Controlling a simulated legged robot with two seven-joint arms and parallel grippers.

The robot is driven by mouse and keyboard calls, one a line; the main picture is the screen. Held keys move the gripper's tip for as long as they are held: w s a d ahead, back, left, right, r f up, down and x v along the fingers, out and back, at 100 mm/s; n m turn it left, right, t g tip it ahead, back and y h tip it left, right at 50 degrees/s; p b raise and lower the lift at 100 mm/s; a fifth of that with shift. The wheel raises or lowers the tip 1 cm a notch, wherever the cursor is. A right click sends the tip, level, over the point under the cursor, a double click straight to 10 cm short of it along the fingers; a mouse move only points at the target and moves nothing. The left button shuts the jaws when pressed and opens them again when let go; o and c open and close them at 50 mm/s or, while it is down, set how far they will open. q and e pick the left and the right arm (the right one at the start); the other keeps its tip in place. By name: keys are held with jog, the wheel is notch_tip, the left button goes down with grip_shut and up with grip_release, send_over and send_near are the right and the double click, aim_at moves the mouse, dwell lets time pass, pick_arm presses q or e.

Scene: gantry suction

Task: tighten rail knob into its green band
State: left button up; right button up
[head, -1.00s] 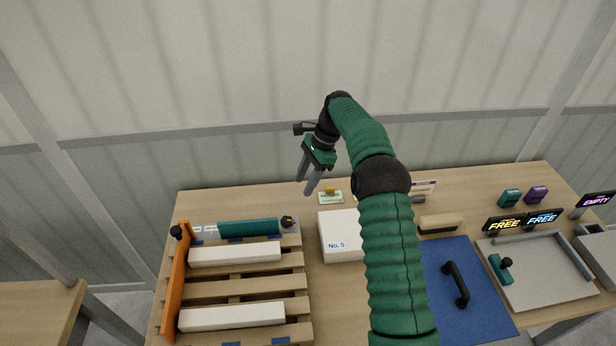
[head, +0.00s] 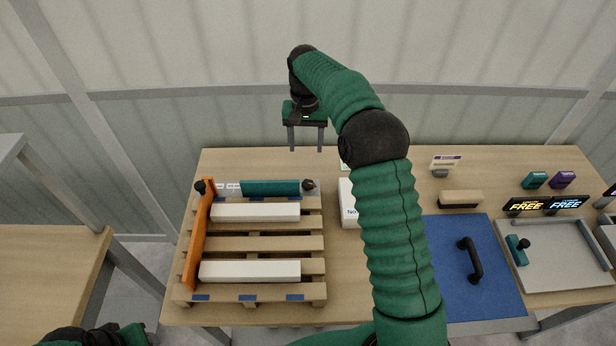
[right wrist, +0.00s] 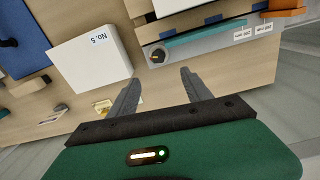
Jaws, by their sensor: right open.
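A dark round knob (head: 308,184) sits at the right end of the rail with a teal strip (head: 270,188), along the pallet's back edge. The knob also shows in the right wrist view (right wrist: 157,55), with a small orange-brown mark on its face. I cannot make out a green band on it. A second dark knob (head: 200,187) is at the rail's left end, by the orange bar. My right gripper (head: 305,150) is open and empty, pointing down behind and above the first knob, apart from it. Part of my left arm (head: 95,336) shows at the bottom left; its jaw state is unclear.
The pallet (head: 265,243) carries two white bars and an orange bar (head: 197,240). A white box (head: 349,207) marked No. 5 stands right of it, partly hidden by my right arm. A blue mat (head: 450,240) with a black handle and a grey tray (head: 560,270) lie farther right.

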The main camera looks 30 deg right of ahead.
aim_at(307, 183)
jog(key=f, duration=0.5)
jog(key=f+p, duration=0.1)
jog(key=f, duration=0.4)
jog(key=f+p, duration=0.1)
jog(key=f, duration=0.5)
jog(key=shift+d+f, duration=0.1)
jog(key=shift+d, duration=0.15)
jog(key=shift+a+f, duration=0.1)
jog(key=shift+f, duration=0.1)
jog(key=shift+c, duration=0.4)
